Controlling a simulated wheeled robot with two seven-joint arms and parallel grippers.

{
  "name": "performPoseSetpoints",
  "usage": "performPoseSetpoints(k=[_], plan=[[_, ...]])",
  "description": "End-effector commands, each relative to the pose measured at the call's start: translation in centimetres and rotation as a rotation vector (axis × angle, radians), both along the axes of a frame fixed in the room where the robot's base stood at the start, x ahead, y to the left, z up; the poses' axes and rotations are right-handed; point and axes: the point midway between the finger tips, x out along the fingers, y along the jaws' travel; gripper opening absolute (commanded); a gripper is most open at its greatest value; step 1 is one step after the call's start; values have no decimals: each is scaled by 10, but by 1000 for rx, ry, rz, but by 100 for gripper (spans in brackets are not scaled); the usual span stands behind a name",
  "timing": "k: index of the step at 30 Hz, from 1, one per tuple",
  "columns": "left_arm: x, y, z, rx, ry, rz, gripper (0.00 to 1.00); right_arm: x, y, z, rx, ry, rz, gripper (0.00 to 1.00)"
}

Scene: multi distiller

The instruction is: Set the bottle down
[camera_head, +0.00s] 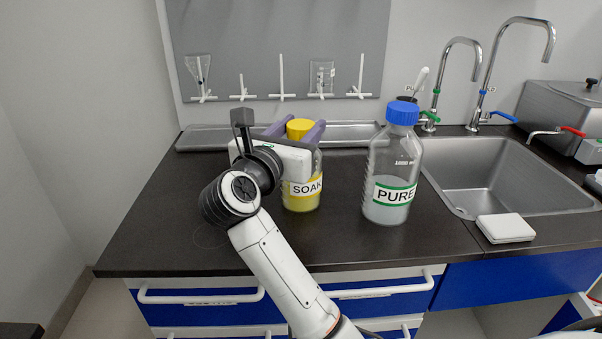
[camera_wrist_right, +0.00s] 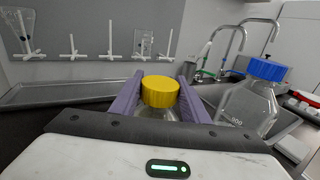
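A clear bottle labelled SOAK (camera_head: 302,190) with a yellow cap (camera_head: 299,129) and yellow liquid low inside stands upright over the dark counter. Its base is at or very near the counter top; I cannot tell whether it touches. My right gripper (camera_head: 297,131) has its purple fingers on both sides of the bottle's top, closed on it. The right wrist view shows the yellow cap (camera_wrist_right: 160,91) between the two fingers. The gripper body hides part of the bottle's left side. My left gripper is not in view.
A clear bottle labelled PURE (camera_head: 391,170) with a blue cap stands just right. A sink (camera_head: 505,175) with taps and a white box (camera_head: 505,228) lie further right. A metal tray (camera_head: 205,138) runs along the back under a peg board. The counter's left (camera_head: 165,220) is clear.

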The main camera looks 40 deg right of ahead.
Motion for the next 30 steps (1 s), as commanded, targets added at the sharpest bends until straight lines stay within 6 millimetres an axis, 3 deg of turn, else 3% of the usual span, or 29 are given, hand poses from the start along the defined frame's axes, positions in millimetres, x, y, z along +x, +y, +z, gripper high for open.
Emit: performPoseSetpoints(k=[1, 7, 20, 30], plan=[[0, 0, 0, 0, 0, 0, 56, 0, 0, 0, 0, 0, 0, 32], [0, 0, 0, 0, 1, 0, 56, 0, 0, 0, 0, 0, 0, 0], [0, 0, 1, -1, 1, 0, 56, 0, 1, 8, -2, -6, 1, 0], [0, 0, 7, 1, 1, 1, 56, 0, 1, 69, 0, -12, 2, 0]])
